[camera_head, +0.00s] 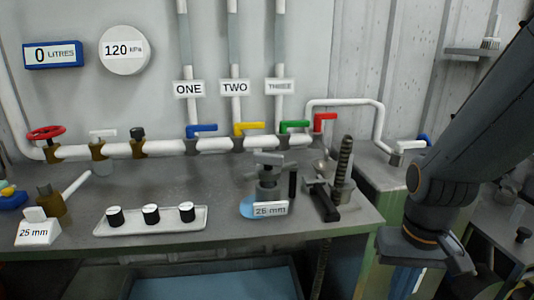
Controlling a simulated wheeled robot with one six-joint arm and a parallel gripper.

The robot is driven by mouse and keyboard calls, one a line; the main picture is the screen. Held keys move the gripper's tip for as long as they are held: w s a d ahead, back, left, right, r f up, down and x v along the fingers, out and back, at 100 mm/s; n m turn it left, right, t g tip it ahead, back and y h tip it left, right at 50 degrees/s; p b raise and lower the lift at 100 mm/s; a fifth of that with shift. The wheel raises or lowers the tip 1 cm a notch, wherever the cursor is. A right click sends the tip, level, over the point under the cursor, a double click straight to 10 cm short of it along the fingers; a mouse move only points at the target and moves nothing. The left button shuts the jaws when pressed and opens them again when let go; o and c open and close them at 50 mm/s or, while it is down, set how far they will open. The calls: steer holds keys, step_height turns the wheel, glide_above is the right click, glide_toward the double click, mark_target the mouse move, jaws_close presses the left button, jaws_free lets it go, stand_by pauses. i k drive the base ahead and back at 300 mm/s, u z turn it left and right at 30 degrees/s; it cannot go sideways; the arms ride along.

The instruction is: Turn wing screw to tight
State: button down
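No part is labelled as the wing screw. A grey clamp-like fitting with a flat cross-piece on top (268,178) stands upright on the bench, right of centre, behind a "25 mm" label (270,209); its cross-piece looks like a wing head. A white-topped, T-shaped handle (102,136) on the pipe at left also looks wing-like. I cannot tell how tight either is. My gripper (428,254) is at the lower right, beyond the bench's right end and apart from both. Its fingers are not clear, and I see nothing held in it.
A white pipe (165,148) with a red wheel and coloured levers runs along the back. A tray (130,227) of black-and-white knobs lies front left. A threaded post (345,158) and black-handled tool (324,201) stand right of the fitting. Bare bench lies between tray and fitting.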

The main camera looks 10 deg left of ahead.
mark_target(269, 160)
steer(key=z, duration=0.5)
steer(key=k, duration=1.25)
steer(key=u, duration=0.25)
steer(key=i, duration=0.55)
steer(key=u, duration=0.7)
steer(key=i, duration=0.6)
